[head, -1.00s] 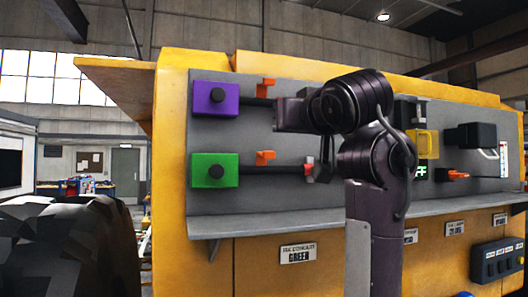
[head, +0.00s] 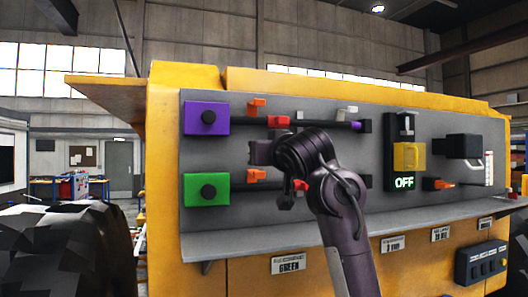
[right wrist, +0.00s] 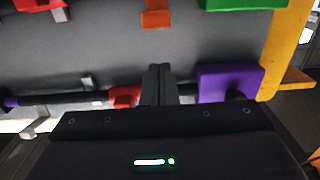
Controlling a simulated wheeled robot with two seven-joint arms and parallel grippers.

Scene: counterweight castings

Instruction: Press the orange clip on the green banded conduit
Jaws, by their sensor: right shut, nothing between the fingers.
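A green block (head: 207,189) sits low on the left of the grey panel, with a dark conduit running right from it. My right arm covers part of this conduit, and I see no green band on it. An orange clip (head: 256,176) stands just above it; the clip also shows at the top of the right wrist view (right wrist: 156,15). A red piece (head: 300,185) sits further right on it. My right gripper (head: 257,152) is shut and empty, just above the orange clip in the head view. Its fingers (right wrist: 160,70) point toward the green row. My left gripper is out of view.
The upper row has a purple block (head: 206,118), another orange clip (head: 257,106) and a red piece (head: 279,121). Right are a yellow switch (head: 409,156) with an OFF display (head: 404,182) and a black box (head: 463,146). A grey ledge (head: 250,241) runs below.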

